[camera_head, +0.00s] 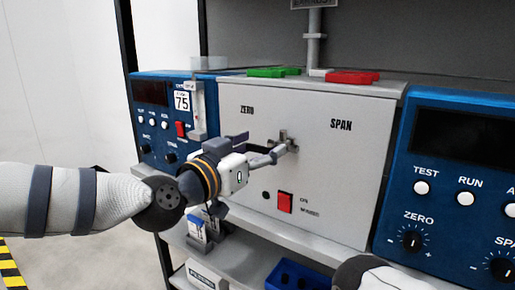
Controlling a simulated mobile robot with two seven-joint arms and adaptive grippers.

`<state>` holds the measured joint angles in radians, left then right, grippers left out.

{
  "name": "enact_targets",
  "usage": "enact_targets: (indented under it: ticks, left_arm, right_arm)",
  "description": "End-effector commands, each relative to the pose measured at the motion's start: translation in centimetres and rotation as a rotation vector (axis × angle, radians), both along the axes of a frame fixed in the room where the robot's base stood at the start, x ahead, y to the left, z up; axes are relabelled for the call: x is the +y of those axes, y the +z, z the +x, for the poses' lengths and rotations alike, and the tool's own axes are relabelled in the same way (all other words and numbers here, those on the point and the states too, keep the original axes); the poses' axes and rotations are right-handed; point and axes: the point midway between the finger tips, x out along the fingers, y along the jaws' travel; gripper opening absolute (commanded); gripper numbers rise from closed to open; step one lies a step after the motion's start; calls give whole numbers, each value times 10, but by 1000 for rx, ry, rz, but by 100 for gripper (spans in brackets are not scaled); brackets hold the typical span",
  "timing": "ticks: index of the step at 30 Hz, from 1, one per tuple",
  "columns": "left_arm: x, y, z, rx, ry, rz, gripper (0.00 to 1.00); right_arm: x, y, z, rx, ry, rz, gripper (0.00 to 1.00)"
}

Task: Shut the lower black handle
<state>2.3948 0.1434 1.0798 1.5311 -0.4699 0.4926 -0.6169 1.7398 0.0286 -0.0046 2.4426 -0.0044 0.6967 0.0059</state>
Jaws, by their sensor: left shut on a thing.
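My left gripper (272,154) reaches in from the left to the light grey front panel (330,185). Its fingers are shut at a small grey fitting (289,143) on the panel, between the ZERO and SPAN labels. The gripped part is mostly hidden by the fingers. I cannot make out a separate lower black handle, nor tell how far it is turned. My right gripper is out of view.
Blue instruments with knobs stand left (157,125) and right (450,190) of the panel. A red switch (285,202) sits below the fitting. Green (273,72) and red (351,77) pieces lie on top. A blue bin (298,276) stands below.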

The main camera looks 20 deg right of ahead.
Motion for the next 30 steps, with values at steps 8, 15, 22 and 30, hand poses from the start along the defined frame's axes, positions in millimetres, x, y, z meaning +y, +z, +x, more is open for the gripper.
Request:
enact_targets:
  ticks: [8,15,22,30]
  left_arm:
    - [0,-5,1,107,0,-84,32]
    - [1,-11,1,278,0,-216,32]
    - [0,-17,0,452,0,-350,32]
    - [-2,-24,-2,655,1,-508,32]
  right_arm:
    - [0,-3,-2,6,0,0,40]
    - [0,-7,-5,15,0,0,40]
    - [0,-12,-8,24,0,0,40]
    - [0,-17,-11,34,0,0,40]
